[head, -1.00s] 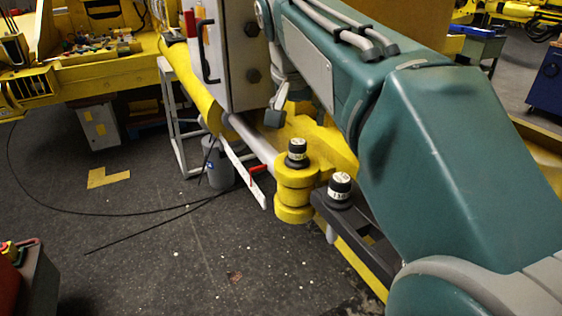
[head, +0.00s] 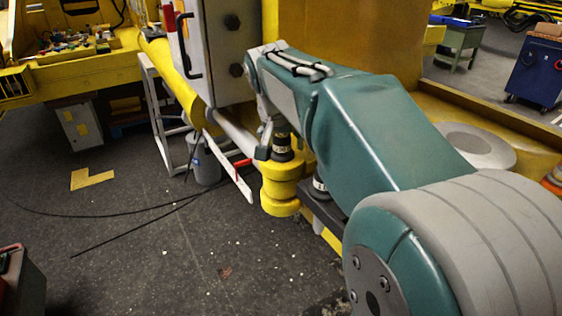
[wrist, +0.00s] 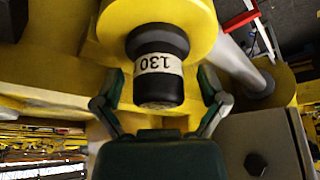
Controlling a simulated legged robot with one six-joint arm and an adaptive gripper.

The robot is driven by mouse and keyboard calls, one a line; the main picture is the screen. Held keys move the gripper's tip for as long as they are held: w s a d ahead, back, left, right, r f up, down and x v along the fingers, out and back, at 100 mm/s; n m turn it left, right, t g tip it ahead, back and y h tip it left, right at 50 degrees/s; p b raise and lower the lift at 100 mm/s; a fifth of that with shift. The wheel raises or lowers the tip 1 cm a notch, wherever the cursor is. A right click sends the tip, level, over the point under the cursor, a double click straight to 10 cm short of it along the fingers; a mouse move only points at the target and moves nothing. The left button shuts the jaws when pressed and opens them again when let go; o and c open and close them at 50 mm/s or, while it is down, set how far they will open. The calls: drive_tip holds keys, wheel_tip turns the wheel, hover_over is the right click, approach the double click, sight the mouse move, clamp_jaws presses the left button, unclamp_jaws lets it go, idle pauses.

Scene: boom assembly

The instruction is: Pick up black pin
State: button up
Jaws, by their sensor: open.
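A black pin (head: 282,149) stands upright in a yellow cylindrical boss (head: 281,190) in the head view. In the wrist view the black pin (wrist: 158,93) has a white band reading "130", upside down. My gripper (wrist: 161,76) is open, with one finger on each side of the pin; I cannot tell if they touch it. In the head view my gripper (head: 267,140) is at the pin's upper left, partly hidden by my arm. A second black pin (head: 320,184) stands on a dark bracket (head: 327,210), mostly hidden behind my arm.
A grey cabinet (head: 217,60) with a black handle stands close behind my gripper, and it also shows in the wrist view (wrist: 258,142). A white bar with a red piece (head: 228,167) is left of the boss. The dark floor at left is mostly free.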

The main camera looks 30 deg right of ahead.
drive_tip(key=shift+c, duration=0.3)
clamp_jaws()
drive_tip(key=shift+r, duration=0.15)
wheel_tip(320, 180, up, 18)
idle(0.5)
